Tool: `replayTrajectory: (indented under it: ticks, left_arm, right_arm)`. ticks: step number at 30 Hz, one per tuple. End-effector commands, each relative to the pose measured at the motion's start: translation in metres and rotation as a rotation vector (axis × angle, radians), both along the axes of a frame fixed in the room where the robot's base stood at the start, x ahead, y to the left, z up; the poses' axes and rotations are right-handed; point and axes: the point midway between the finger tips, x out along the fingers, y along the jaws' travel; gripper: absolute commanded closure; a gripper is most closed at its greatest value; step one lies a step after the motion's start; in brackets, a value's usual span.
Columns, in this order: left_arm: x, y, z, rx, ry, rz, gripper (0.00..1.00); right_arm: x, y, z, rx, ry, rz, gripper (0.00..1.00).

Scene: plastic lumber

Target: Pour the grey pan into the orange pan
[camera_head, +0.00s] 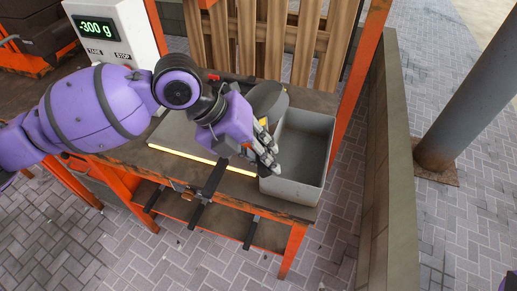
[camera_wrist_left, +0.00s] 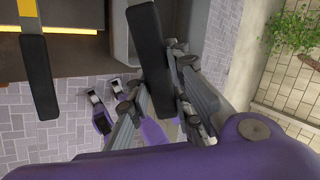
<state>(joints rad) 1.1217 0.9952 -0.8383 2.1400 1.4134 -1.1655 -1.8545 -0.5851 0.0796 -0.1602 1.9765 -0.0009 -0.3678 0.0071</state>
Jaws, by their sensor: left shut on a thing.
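My left gripper (camera_head: 268,160) is at the left rim of a grey rectangular bin (camera_head: 302,145). In the left wrist view the gripper (camera_wrist_left: 162,98) is shut on a black handle (camera_wrist_left: 152,45). A dark grey round pan (camera_head: 268,97) shows behind the gripper, beside the bin; the gripper hides part of it, and its contents cannot be seen. Another black handle (camera_head: 214,177) sticks out past the table's front edge, and it also shows in the left wrist view (camera_wrist_left: 40,80). I cannot make out a clearly orange pan.
The scale display (camera_head: 96,28) reads -300 g. An orange-framed workbench (camera_head: 298,245) carries the bin, with a yellow strip (camera_head: 205,158) near its front edge. Wooden slats (camera_head: 270,40) stand behind. A wall (camera_head: 386,160) and a post (camera_head: 465,105) are at right.

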Motion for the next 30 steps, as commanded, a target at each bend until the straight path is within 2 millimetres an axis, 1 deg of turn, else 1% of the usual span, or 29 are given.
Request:
replayTrajectory:
  ticks: [1, 5, 9, 14, 15, 21, 30]
  left_arm:
    - [0.002, -0.005, 0.013, 0.048, -0.019, -0.006, 1.00]
    - [0.002, -0.011, 0.007, 0.191, -0.013, -0.004, 1.00]
    - [0.003, -0.013, -0.001, 0.373, -0.011, -0.002, 1.00]
    - [0.003, -0.015, -0.014, 0.593, 0.002, 0.000, 1.00]
    - [0.003, -0.012, -0.011, 0.590, 0.006, 0.005, 1.00]
    - [0.003, -0.012, 0.007, 0.582, 0.009, 0.003, 1.00]
    - [0.002, -0.012, 0.020, 0.580, 0.014, 0.001, 1.00]
  right_arm:
    - [0.006, 0.002, 0.012, 0.003, -0.014, 0.003, 0.60]
    - [0.012, 0.008, 0.023, 0.013, -0.021, 0.013, 0.60]
    - [0.019, 0.013, 0.034, 0.020, -0.034, 0.024, 0.60]
    - [0.019, 0.014, 0.040, 0.022, -0.038, 0.024, 0.60]
    - [0.019, 0.015, 0.041, 0.024, -0.038, 0.024, 0.60]
    - [0.021, 0.015, 0.043, 0.025, -0.036, 0.026, 0.60]
    - [0.026, 0.023, 0.047, 0.035, -0.047, 0.032, 0.60]
